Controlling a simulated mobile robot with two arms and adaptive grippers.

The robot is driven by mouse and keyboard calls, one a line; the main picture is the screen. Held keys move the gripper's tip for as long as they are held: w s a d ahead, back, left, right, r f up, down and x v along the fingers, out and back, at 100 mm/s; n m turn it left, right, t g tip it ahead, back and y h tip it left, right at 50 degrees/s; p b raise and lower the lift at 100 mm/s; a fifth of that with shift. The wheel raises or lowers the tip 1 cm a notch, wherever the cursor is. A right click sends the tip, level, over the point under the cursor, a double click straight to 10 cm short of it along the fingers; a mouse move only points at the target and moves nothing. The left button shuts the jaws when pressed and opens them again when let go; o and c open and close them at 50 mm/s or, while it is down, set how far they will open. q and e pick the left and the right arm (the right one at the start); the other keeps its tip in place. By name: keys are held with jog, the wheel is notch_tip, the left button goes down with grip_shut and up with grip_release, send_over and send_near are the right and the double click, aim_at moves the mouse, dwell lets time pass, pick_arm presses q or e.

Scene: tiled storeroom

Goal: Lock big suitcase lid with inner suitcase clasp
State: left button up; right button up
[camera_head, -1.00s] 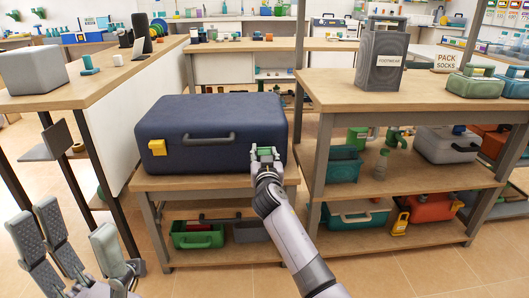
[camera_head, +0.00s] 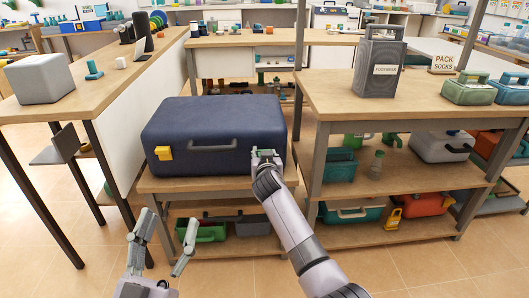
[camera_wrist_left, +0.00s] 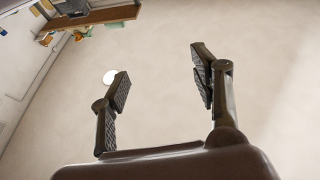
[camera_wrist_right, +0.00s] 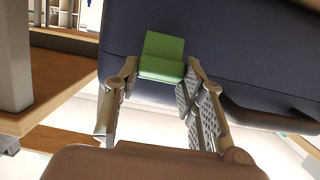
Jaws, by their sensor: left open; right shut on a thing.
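The big suitcase (camera_head: 215,118) is dark blue, lies flat on a low wooden bench with its lid down, and has a grey handle on its front. A yellow clasp (camera_head: 164,153) is on the front at the left. A green clasp (camera_wrist_right: 162,58) is on the front at the right, largely hidden by my right gripper (camera_head: 265,155) in the head view. The right wrist view shows the right gripper's fingers on both sides of the green clasp, shut on it. My left gripper (camera_head: 169,226) is open and empty, in front of the bench, low and left.
A counter (camera_head: 128,75) stands at the left with a grey box (camera_head: 38,78). A shelf table at the right holds a grey speaker-like case (camera_head: 379,65) and green boxes. Under the bench is a green bin (camera_head: 205,232). The floor in front is clear.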

jog(key=shift+w+r+g+p, duration=0.15)
jog(key=shift+r+g+p, duration=0.2)
jog(key=shift+p, duration=0.45)
pick_arm(q)
notch_tip(320, 180, down, 13)
jog(key=a+g+y+p, duration=0.2)
jog(key=g+y, duration=0.1)
jog(key=g, duration=0.5)
pick_arm(e)
jog(key=shift+w+r+g, duration=0.15)
jog(key=shift+g, duration=0.1)
jog(key=shift+w+r+g+p, duration=0.2)
jog(key=shift+g+p, duration=0.2)
jog(key=shift+p, duration=0.2)
jog(key=shift+w+g+p, duration=0.1)
jog(key=shift+g+p, duration=0.3)
jog(key=shift+p, duration=0.15)
pick_arm(q)
jog(key=s+a+f+n+g+y, duration=0.1)
jog(key=s+a+f+g, duration=0.3)
jog(key=s+f+g, duration=0.4)
jog(key=s+f+y, duration=0.1)
jog(key=s, duration=0.3)
jog(key=shift+a+f+g, duration=0.25)
jog(key=shift+f+g, duration=0.05)
jog(key=shift+f, duration=0.05)
pick_arm(e)
jog(key=o, duration=1.2)
jog(key=shift+f, duration=0.1)
